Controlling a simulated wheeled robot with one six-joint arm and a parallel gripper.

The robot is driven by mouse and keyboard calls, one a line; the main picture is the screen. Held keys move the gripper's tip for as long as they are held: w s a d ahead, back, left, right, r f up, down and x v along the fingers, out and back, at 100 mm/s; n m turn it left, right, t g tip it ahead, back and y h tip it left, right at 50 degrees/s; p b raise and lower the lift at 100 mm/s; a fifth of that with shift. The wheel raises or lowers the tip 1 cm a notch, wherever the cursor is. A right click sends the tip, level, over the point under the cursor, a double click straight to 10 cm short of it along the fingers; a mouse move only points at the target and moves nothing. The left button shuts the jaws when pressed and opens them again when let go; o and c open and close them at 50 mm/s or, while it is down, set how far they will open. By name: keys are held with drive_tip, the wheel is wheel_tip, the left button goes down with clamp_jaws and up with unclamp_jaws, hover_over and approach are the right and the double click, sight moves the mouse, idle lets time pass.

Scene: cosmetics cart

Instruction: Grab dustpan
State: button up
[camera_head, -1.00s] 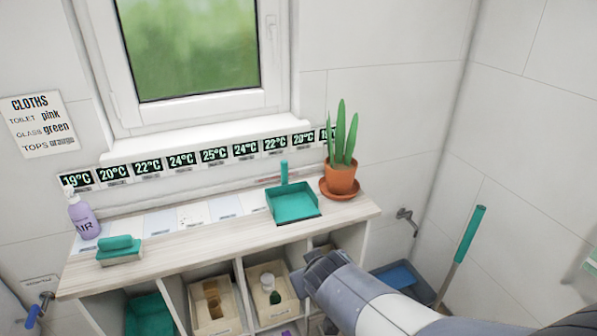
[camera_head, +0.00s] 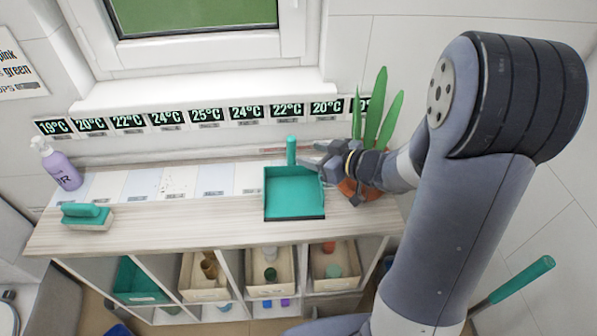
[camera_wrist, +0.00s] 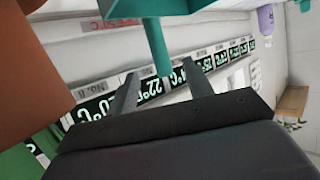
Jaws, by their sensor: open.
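The teal dustpan (camera_head: 294,193) lies on the wooden cart top, its handle (camera_head: 291,150) toward the wall. My gripper (camera_head: 322,158) is just right of the handle, in front of the potted plant. In the wrist view the handle (camera_wrist: 156,45) shows beyond and between the two open fingers (camera_wrist: 160,85), with part of the dustpan's pan (camera_wrist: 150,8) at the top edge. The gripper is open and holds nothing. Whether a finger touches the handle cannot be told.
The terracotta pot with a green plant (camera_head: 383,110) stands close behind my gripper; its pot fills the left of the wrist view (camera_wrist: 30,65). Several bins (camera_head: 205,292) sit below.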

sight(295, 149)
drive_tip(key=x, duration=0.8)
drive_tip(key=shift+w+a+f, duration=0.1)
drive_tip(key=shift+a+f, duration=0.05)
drive_tip(key=shift+c, duration=0.6)
clamp_jaws()
